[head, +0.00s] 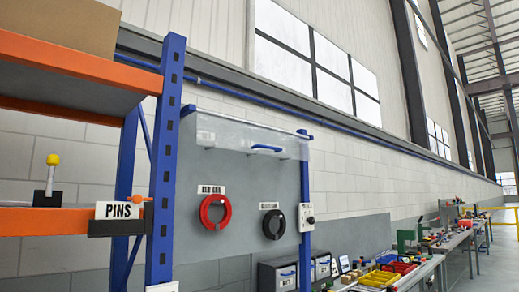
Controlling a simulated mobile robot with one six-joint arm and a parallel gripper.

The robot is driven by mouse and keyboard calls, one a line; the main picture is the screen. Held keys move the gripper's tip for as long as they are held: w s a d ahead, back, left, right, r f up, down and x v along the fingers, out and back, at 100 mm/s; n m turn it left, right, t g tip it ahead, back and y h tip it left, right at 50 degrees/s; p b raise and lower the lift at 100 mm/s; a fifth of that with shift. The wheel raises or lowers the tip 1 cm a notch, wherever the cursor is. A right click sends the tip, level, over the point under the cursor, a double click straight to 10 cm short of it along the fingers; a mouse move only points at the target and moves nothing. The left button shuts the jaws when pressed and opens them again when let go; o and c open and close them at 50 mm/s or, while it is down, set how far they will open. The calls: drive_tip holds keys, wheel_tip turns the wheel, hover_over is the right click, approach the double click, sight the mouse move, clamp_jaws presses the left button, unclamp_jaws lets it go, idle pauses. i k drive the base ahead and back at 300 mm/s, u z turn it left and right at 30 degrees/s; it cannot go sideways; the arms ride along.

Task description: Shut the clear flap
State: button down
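The clear flap (232,134) is a see-through sheet at the top of a grey panel (240,185), with a blue handle (267,149) near its lower edge. It shows across the panel's upper part only and looks raised outward, though its exact angle is hard to tell. Below it the panel face is uncovered. A red ring (204,213) and a black ring (265,224) hang there, each under a white label. My gripper is not in view.
An orange and blue rack stands close at the left, its blue upright (166,165) beside the panel. A white switch box (306,217) is on the panel's right post. Benches with yellow and red trays (378,278) run along the right.

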sight(277, 149)
drive_tip(key=z, duration=0.05)
drive_tip(key=i, duration=1)
drive_tip(key=u, duration=0.05)
